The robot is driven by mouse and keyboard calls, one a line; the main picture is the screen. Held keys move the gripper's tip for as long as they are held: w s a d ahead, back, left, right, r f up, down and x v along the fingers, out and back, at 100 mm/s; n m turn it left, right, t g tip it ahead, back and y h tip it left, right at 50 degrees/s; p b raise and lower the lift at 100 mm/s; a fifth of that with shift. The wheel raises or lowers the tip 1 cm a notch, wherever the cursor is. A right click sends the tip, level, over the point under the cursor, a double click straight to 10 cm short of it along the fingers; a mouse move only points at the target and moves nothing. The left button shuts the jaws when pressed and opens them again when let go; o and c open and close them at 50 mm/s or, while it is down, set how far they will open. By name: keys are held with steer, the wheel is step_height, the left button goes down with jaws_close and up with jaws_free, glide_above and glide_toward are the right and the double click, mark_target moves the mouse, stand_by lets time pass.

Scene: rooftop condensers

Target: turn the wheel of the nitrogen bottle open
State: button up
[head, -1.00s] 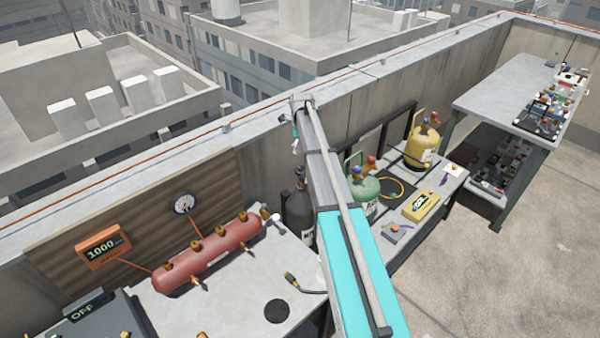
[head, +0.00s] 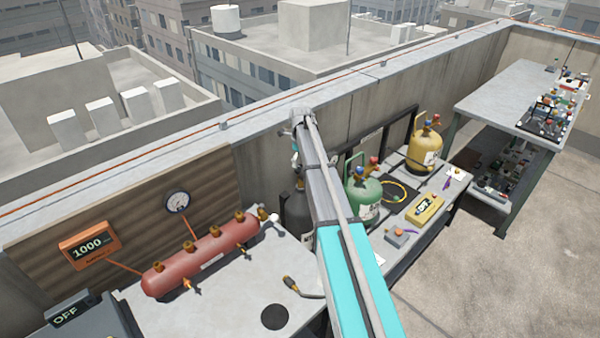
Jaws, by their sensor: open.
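The nitrogen bottle, a dark grey cylinder (head: 296,212), stands upright against the wall between the two benches. My arm covers its right side. Its wheel is not clearly visible: the bottle's top is small, dark and partly covered by my wrist. My gripper (head: 298,170) hangs below the wrist, just above or beside the bottle's top. It is open and mostly lost against the dark parts there. I cannot tell whether it touches the wheel.
A green bottle (head: 364,194) and a yellow bottle (head: 425,150) stand right of my arm. A parapet (head: 345,85) runs behind.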

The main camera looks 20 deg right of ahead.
mark_target(301, 167)
steer(key=shift+f+b, duration=1.3)
steer(key=shift+f, duration=0.35)
steer(key=c, duration=0.9)
steer(key=shift+a, duration=0.1)
steer(key=shift+c, duration=0.8)
